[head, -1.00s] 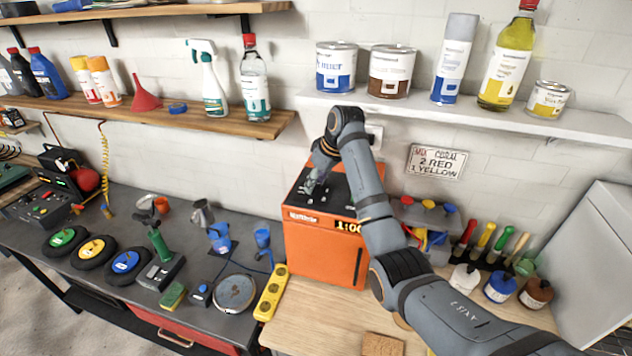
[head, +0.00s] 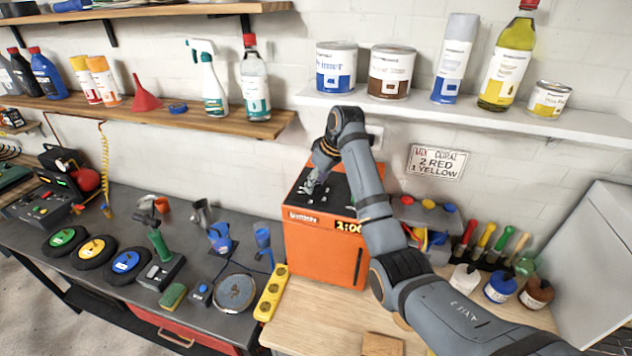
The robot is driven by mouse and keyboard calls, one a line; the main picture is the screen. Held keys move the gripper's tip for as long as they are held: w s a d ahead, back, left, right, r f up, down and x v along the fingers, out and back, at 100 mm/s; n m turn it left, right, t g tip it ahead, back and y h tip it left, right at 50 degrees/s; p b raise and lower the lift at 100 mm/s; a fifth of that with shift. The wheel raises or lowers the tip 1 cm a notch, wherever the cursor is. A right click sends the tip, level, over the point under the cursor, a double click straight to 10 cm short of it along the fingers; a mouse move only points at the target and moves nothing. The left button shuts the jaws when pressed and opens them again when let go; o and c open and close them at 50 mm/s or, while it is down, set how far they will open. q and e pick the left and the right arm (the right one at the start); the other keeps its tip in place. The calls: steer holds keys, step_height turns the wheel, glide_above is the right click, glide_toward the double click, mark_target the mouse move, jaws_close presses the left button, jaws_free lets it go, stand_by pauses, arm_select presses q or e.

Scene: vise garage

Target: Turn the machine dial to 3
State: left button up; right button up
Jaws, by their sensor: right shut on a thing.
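The orange machine (head: 325,248) stands on the workbench, with a dark top panel (head: 338,190) and a lit display (head: 348,227) on its front. The display seems to read 2:00, its right end cut off by my arm. My right gripper (head: 313,187) points down onto the left part of the top panel, shut on what seems to be the machine's dial. The dial itself is hidden by the fingers, so its pointer cannot be read. My left gripper is not in view.
A shelf with paint cans (head: 392,72) and bottles hangs above the machine. A yellow power strip (head: 271,293) lies at the machine's left front. Wooden bench in front is mostly clear.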

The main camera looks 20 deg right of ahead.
steer(key=shift+f, duration=0.1)
steer(key=o, duration=1.2)
steer(key=shift+c, duration=0.2)
steer(key=v, duration=0.7)
steer(key=shift+r, duration=0.35)
